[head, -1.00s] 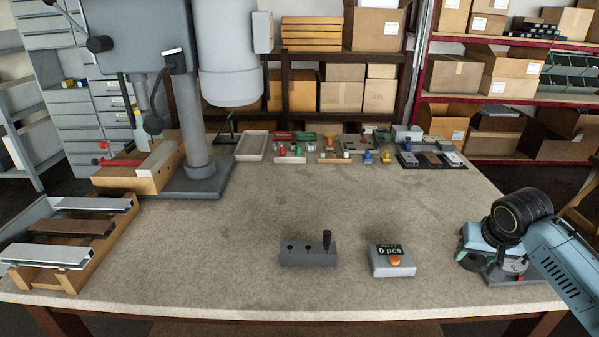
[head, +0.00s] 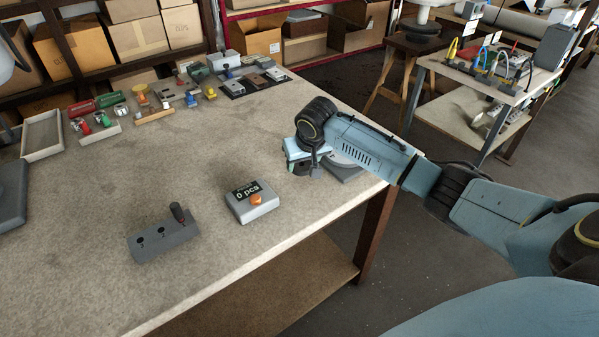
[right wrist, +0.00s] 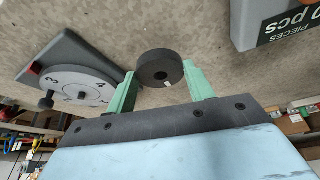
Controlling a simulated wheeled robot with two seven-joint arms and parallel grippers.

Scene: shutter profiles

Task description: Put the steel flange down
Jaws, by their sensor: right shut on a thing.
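The steel flange (right wrist: 160,70) is a dark grey ring with a centre hole. In the right wrist view it sits between the two green fingertips of my right gripper (right wrist: 161,83), which is shut on it. In the head view my right gripper (head: 304,163) is low over the bench's right end, and the flange is not clearly visible there. I cannot tell whether the flange touches the bench. A grey plate with a pale numbered dial (right wrist: 75,84) lies beside the gripper; it also shows, partly covered by my arm, in the head view (head: 343,170). My left gripper is out of view.
On the bench (head: 120,285) are a counter box reading 0 pcs (head: 252,202) and a grey block with numbered holes and a black knob (head: 163,242). Several small parts and trays (head: 42,135) line the back. The bench middle is clear. A second table (head: 465,115) stands beyond.

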